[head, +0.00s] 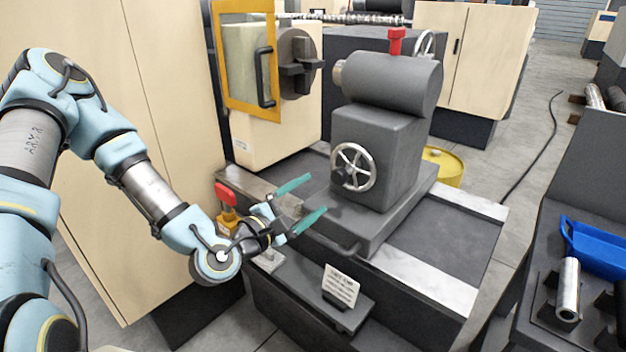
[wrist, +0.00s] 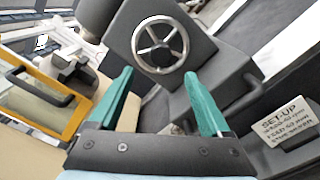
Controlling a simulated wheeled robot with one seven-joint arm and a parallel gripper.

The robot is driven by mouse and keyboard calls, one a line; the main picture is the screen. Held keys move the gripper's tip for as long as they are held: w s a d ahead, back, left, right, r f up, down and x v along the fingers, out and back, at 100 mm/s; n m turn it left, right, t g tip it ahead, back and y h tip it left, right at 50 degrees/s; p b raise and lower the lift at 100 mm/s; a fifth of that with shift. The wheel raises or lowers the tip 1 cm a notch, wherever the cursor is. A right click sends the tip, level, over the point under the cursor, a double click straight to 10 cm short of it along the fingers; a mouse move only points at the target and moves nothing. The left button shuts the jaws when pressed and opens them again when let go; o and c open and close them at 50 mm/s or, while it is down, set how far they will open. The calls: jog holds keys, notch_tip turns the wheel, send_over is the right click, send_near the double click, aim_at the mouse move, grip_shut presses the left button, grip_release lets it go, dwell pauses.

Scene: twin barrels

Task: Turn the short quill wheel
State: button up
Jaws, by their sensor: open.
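A silver spoked handwheel (head: 353,167) is on the front face of the dark grey tailstock block (head: 385,135), below a thick horizontal barrel (head: 392,84). It also shows in the wrist view (wrist: 160,45), beyond the fingertips and between them. A second silver wheel (head: 426,44) shows partly behind the barrel, in the head view. My gripper (head: 307,199) has teal fingers spread apart and empty. It is in front of the tailstock, left of and below the near wheel, apart from it. In the wrist view my gripper (wrist: 158,85) is also open with nothing between the fingers.
A red-topped lever (head: 396,42) stands on the barrel. A red knob (head: 226,194) is left of my gripper. A set-up sign (head: 341,286) stands on a ledge below. A yellow-framed guard (head: 247,60) and chuck (head: 300,65) are behind. A blue tray (head: 598,248) lies right.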

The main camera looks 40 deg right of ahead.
jog(key=shift+s+a+p, duration=0.2)
jog(key=shift+a+p, duration=0.05)
jog(key=shift+p, duration=0.1)
jog(key=shift+f, duration=0.1)
dwell(0.4)
jog(key=w+a+f+m+g+y, duration=0.1)
jog(key=w+a+f+m+y, duration=0.4)
jog(key=a, duration=0.4)
jog(key=w+a+f+m+y, duration=0.3)
jog(key=w+a+m+y, duration=0.25)
jog(key=a, duration=0.35)
jog(key=w+a+r+y, duration=0.1)
jog(key=a+r+y, duration=0.2)
jog(key=a, duration=0.3)
jog(key=w+a+r+y, duration=0.1)
jog(key=a+r+y, duration=0.15)
jog(key=a, duration=0.35)
jog(key=s+a+r+g+y, duration=0.1)
jog(key=s+a+r+g, duration=0.1)
jog(key=s+a+r, duration=0.3)
notch_tip(320, 180, up, 2)
jog(key=a+b, duration=0.1)
jog(key=a, duration=0.2)
jog(key=shift+s+r, duration=0.15)
jog(key=shift+s, duration=0.05)
